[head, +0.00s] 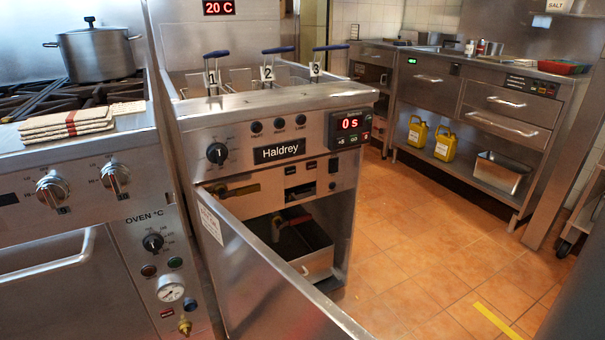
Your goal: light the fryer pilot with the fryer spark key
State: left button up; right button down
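The Haldrey fryer (235,135) stands in the middle of the head view. Its cabinet door (262,275) is swung open toward me. A dark knob (217,153) sits on the left of its front panel. A brass-coloured fitting (235,190) shows below it, behind the top of the door. Small dark sockets or switches (309,166) sit below the name plate. Inside the cabinet are a metal bin (312,250) and a red-handled part (297,219). I cannot make out the pilot or identify the spark key. Neither of my grippers is in view.
Three numbered baskets (268,73) sit in the fryer top. A stove with a pot (95,52) and folded cloths (66,123) stands at left. The open door takes up the floor in front. Tiled floor (420,260) at right is clear. A counter (470,75) stands behind.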

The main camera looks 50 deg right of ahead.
aim_at(291, 170)
jog(key=z, duration=1.5)
jog(key=k+j+u, duration=0.2)
jog(key=k, duration=0.15)
